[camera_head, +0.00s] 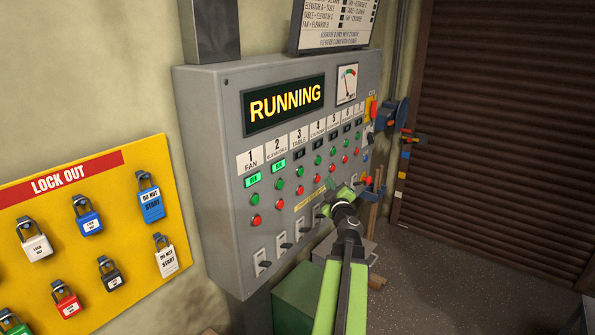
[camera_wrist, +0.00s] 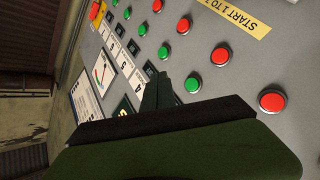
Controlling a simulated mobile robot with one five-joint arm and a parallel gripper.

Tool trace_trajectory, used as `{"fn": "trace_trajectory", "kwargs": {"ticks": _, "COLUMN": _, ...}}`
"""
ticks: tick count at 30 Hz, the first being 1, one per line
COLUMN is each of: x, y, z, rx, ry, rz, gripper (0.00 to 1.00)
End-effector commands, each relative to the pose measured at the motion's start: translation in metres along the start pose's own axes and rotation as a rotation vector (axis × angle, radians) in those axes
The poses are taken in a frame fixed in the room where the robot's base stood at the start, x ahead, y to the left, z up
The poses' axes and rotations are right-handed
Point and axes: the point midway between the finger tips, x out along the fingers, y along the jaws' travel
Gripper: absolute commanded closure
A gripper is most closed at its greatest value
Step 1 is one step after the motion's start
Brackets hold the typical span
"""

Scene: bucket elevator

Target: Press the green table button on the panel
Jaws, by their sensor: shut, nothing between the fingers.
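The grey control panel (camera_head: 215,120) stands on the left wall in the head view, with numbered columns. The green table button (camera_head: 299,171) is in column 3, above a red button (camera_head: 300,190) and below a dark lamp (camera_head: 299,154). My gripper (camera_head: 342,192) is shut and empty, in front of the panel's lower right part, right of and lower than that button. In the wrist view my gripper (camera_wrist: 158,88) covers part of the panel; a green button (camera_wrist: 193,85) shows close beside its fingers. I cannot tell its column number there.
The display (camera_head: 284,103) reads RUNNING. The lamps of columns 1 (camera_head: 252,181) and 2 (camera_head: 279,166) are lit green. Black switches (camera_head: 265,264) stick out below the buttons. A yellow lock-out board (camera_head: 85,235) hangs at left. A blue disc-shaped part (camera_head: 393,115) projects at the panel's right side.

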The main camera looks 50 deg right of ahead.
Motion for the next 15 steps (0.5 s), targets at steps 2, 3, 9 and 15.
{"fn": "trace_trajectory", "kwargs": {"ticks": 2, "x": -0.001, "y": 0.001, "z": 0.002, "rx": 0.0, "ry": -0.002, "rz": 0.002, "gripper": 1.0}}
{"fn": "trace_trajectory", "kwargs": {"ticks": 3, "x": -0.001, "y": 0.002, "z": 0.002, "rx": 0.0, "ry": -0.003, "rz": 0.003, "gripper": 1.0}}
{"fn": "trace_trajectory", "kwargs": {"ticks": 9, "x": 0.001, "y": 0.003, "z": 0.004, "rx": 0.0, "ry": -0.006, "rz": 0.006, "gripper": 1.0}}
{"fn": "trace_trajectory", "kwargs": {"ticks": 15, "x": 0.018, "y": -0.008, "z": -0.007, "rx": 0.0, "ry": -0.006, "rz": 0.005, "gripper": 1.0}}
